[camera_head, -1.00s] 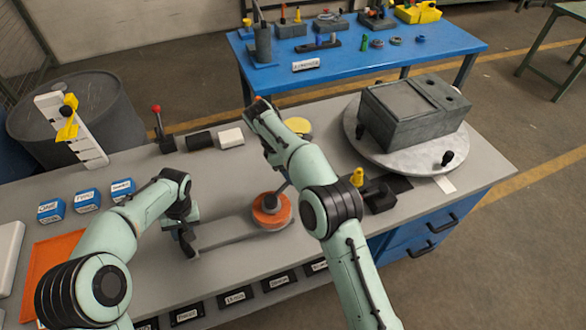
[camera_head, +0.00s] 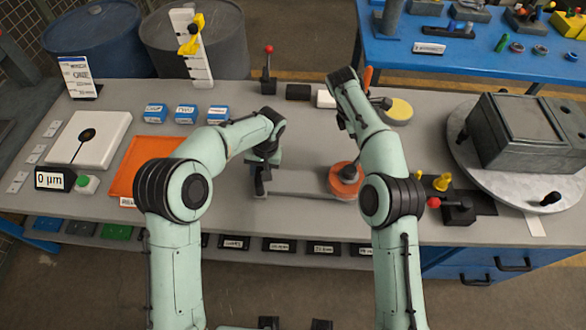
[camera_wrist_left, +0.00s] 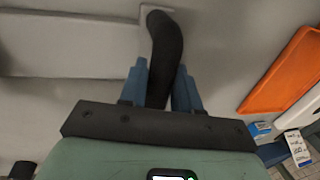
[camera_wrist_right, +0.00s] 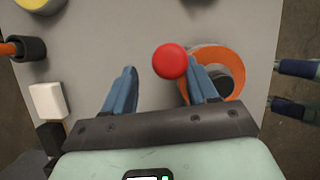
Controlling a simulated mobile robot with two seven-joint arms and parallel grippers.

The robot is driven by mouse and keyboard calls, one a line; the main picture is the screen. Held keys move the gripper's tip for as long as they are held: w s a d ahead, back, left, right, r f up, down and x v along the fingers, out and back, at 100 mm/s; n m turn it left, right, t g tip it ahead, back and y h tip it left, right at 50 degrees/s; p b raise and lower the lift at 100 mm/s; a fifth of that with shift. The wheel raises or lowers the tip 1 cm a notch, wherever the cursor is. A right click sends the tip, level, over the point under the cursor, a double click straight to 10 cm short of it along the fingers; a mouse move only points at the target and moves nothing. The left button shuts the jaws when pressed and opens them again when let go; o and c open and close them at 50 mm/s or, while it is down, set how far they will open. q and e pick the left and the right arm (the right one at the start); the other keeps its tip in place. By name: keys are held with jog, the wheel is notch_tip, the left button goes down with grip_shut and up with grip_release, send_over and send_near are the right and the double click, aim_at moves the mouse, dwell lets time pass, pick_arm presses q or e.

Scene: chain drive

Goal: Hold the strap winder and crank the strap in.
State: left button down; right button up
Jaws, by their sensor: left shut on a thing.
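The strap winder lies on the grey bench, with an orange drum (camera_head: 342,181) at the right end of a long grey strap or bar (camera_head: 300,183). My left gripper (camera_head: 262,178) is at the bar's left end. In the left wrist view its blue fingers (camera_wrist_left: 160,82) are shut on a black handle (camera_wrist_left: 165,45). My right gripper is mostly hidden behind its arm in the head view. In the right wrist view its fingers (camera_wrist_right: 161,75) are open, above the bench. A red ball knob (camera_wrist_right: 170,61) shows between them, nearer the right finger, which overlaps the orange drum (camera_wrist_right: 205,55).
An orange tray (camera_head: 128,178) lies left of my left arm. Blue labelled blocks (camera_head: 186,114) stand behind it. A white block (camera_head: 325,98) and a yellow disc (camera_head: 399,110) are near my right arm. A grey box (camera_head: 515,130) sits on a round plate at right.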

jog(key=s+a+n+t+y, duration=0.6)
jog(key=a+n, duration=0.5)
jog(key=n, duration=0.7)
jog(key=s+r+g, duration=0.2)
jog(key=s+r, duration=0.4)
jog(key=r, duration=0.6)
jog(key=s+a+f+n+t+h, duration=0.1)
jog(key=s+a+n, duration=0.2)
jog(key=n, duration=0.8)
jog(key=s+a+n+t+h, duration=0.1)
jog(key=s+a+n, duration=0.3)
jog(key=n, duration=0.8)
jog(key=shift+s+f+n+t+h, duration=0.3)
jog(key=shift+s+f, duration=0.1)
